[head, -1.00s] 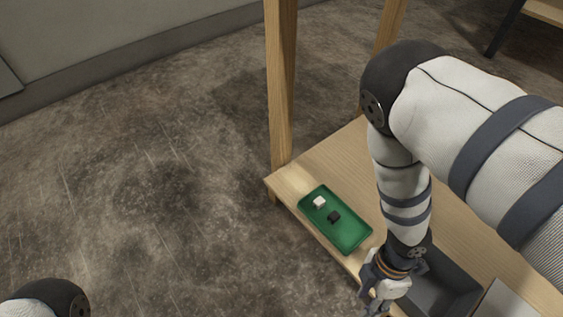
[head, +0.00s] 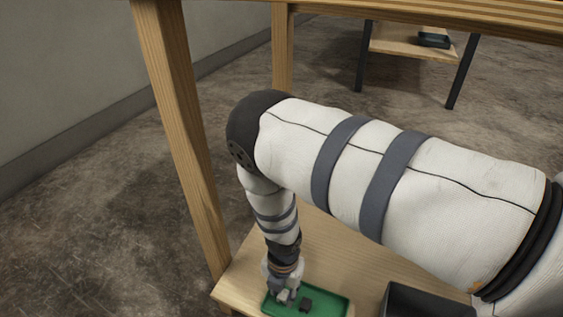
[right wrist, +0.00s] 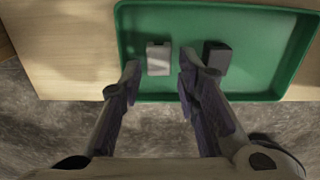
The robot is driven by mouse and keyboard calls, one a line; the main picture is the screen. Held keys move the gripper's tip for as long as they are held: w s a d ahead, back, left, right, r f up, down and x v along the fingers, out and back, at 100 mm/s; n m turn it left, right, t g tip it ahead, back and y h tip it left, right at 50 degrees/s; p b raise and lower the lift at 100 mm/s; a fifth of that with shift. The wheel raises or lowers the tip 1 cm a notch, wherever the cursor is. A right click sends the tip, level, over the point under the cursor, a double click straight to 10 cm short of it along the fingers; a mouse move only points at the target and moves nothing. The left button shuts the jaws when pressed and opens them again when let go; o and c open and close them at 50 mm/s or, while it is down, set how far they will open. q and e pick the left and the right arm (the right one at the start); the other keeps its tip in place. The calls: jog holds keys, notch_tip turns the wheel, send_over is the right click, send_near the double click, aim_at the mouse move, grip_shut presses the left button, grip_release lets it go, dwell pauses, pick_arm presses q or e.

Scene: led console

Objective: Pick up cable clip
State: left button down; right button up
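A green tray (head: 338,302) lies on the wooden shelf and also shows in the right wrist view (right wrist: 265,18). In the right wrist view, a small white piece (right wrist: 158,58) and a small black piece (right wrist: 216,56) lie in it, side by side and apart. Both could be cable clips; I cannot tell which the task names. The black piece also shows in the head view (head: 306,305). My right gripper (right wrist: 160,70) is open, with its fingertips on either side of the white piece and no clear contact. In the head view the gripper (head: 284,296) partly hides the tray. My left gripper is out of view.
The wooden shelf (head: 335,245) has upright posts, one (head: 182,130) left of my right arm. A dark grey bin (head: 425,300) stands right of the tray. Another table (head: 405,48) with a dark tray (head: 434,40) is in the background.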

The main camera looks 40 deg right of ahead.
aim_at(282, 296)
notch_tip(282, 296, down, 2)
jog(key=shift+f, duration=0.2)
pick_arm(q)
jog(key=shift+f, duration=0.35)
pick_arm(e)
jog(key=shift+r, duration=0.1)
jog(key=c, duration=0.6)
jog(key=shift+o, duration=0.2)
